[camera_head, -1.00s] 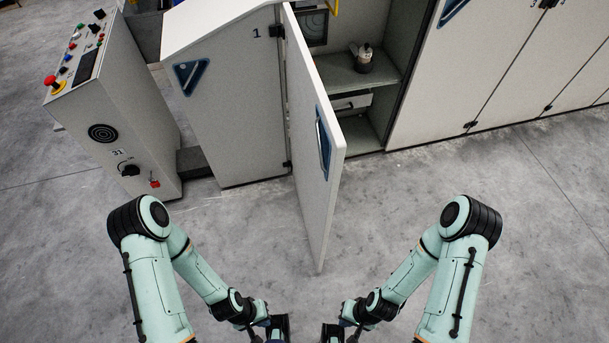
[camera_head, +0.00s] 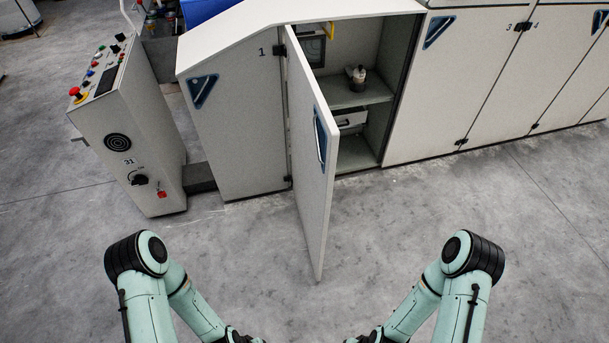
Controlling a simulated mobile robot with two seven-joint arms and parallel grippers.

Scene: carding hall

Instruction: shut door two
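One door (camera_head: 314,150) of the long pale machine stands wide open, swung out toward me. It is hinged at its left edge beside the panel marked 1 (camera_head: 235,130). A blue-edged handle recess (camera_head: 320,140) shows on the door's face. No number is readable on this door; it stands between the panel marked 1 and the doors marked 3 and 4. Both my arms reach forward below the door, apart from it.
The open compartment holds a shelf (camera_head: 368,97) with a small dark and pale item (camera_head: 357,78) on it, and a drawer (camera_head: 350,119) below. Shut doors (camera_head: 480,90) run to the right. A control console (camera_head: 135,135) stands at left. The grey floor (camera_head: 420,220) in front is clear.

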